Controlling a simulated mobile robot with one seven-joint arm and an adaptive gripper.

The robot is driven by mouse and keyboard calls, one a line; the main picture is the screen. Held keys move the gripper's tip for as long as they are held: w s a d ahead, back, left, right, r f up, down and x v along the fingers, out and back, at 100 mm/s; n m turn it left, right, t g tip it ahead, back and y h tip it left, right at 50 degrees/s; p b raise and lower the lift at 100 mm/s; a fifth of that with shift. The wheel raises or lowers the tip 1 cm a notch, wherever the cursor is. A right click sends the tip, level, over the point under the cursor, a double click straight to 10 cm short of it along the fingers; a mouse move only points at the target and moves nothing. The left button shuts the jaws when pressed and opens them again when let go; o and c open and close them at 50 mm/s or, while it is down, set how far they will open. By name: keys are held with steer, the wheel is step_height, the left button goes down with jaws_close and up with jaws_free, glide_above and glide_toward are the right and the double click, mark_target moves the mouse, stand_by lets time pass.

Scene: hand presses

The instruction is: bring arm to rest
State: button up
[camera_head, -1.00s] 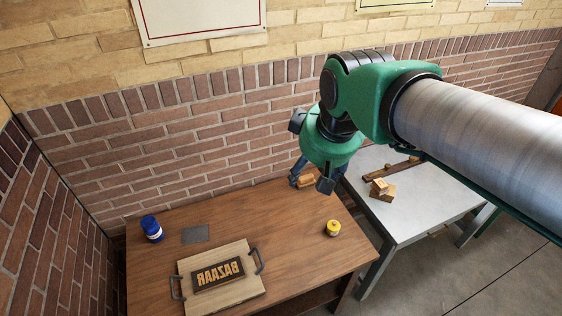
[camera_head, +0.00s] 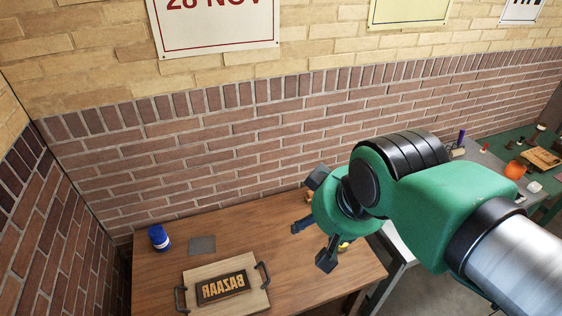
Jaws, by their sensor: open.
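My gripper (camera_head: 312,243) hangs from the green and black arm at the right of the head view. Its dark fingers are spread open and empty, above the right part of the brown wooden table (camera_head: 300,290). No object is between the fingers. The arm covers most of the light-topped table behind it, and the gripper partly hides a small yellow item (camera_head: 345,246).
A wooden tray with dark handles (camera_head: 258,297) holds a dark "BAZAAR" block (camera_head: 223,287) with mirrored letters. A green-topped table (camera_head: 500,146) with several items is at the far right. Brick walls close the back and left.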

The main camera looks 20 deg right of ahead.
step_height(320, 180, down, 12)
steer(key=b, duration=1.1)
steer(key=shift+r, duration=0.2)
